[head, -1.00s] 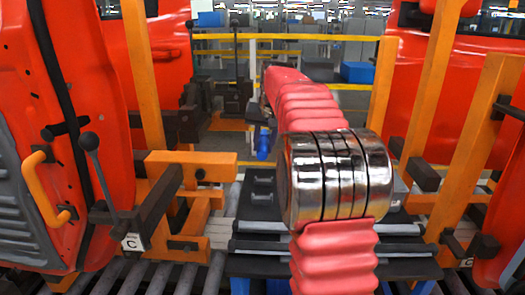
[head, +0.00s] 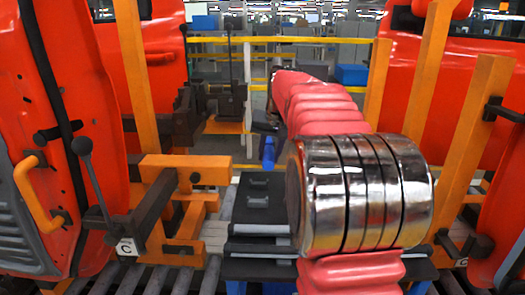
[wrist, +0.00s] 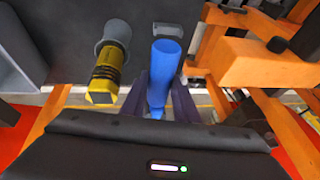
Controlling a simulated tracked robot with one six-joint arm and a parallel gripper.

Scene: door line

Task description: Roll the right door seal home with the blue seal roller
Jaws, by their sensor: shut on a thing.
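The blue seal roller (wrist: 165,72) is upright in the wrist view, between the two dark fingers of my gripper (wrist: 168,105). My gripper is shut on it. A grey round holder (wrist: 168,29) shows just beyond its far end; I cannot tell whether they touch. In the head view a small blue piece (head: 268,152), likely the roller, shows beyond my arm, and my gripper there is mostly hidden. A red door panel (head: 507,225) is at the right edge of the head view. Its seal cannot be made out.
A yellow-and-black tool (wrist: 105,75) stands in a grey holder left of the roller. Orange frames stand left (head: 187,170) and right (head: 470,155). A red door (head: 100,60) with an orange handle (head: 35,200) is at left. A black bench (head: 258,205) and rollers lie below.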

